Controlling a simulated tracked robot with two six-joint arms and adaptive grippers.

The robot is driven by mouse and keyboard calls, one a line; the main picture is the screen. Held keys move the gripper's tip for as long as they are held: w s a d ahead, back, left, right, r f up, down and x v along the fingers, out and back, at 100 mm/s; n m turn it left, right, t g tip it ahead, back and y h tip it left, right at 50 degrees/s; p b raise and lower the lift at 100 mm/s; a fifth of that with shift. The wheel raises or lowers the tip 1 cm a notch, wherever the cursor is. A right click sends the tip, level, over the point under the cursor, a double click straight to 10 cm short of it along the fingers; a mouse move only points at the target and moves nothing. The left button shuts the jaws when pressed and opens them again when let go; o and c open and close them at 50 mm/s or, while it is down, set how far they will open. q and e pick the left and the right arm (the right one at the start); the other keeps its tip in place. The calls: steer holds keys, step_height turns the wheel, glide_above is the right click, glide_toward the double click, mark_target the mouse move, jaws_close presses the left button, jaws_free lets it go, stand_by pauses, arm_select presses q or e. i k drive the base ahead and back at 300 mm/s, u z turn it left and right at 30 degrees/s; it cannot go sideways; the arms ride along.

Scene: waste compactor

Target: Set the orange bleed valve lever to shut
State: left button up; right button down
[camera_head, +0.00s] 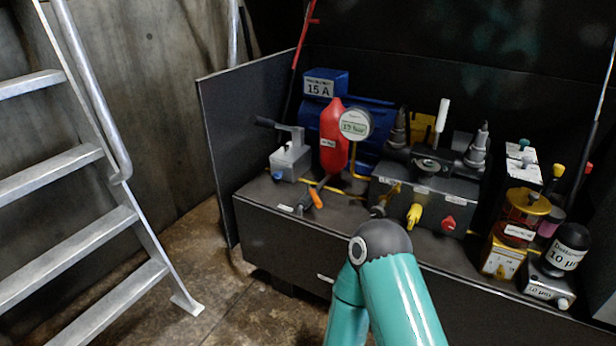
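The orange lever (316,198) is at the front edge of the dark bench, left of centre in the head view. It is a small orange handle on a grey valve body (304,204), tilted, with its upper end leaning left. A small white label lies to its left, too small to read. A teal arm of mine with a dark grey joint rises from the bottom, right of the lever and apart from it in the picture. No gripper fingers can be made out, and nothing is seen touching the lever.
Behind the lever stand a grey hand pump (291,160), a red accumulator (334,135) and a pressure gauge (355,124). A valve block (430,187) with yellow and red knobs is to the right, then filters (567,250). A metal ladder (80,160) stands left; floor between is clear.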

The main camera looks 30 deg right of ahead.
mark_target(310, 191)
steer(key=z, duration=0.2)
steer(key=i, duration=1.15)
steer(key=z, duration=0.15)
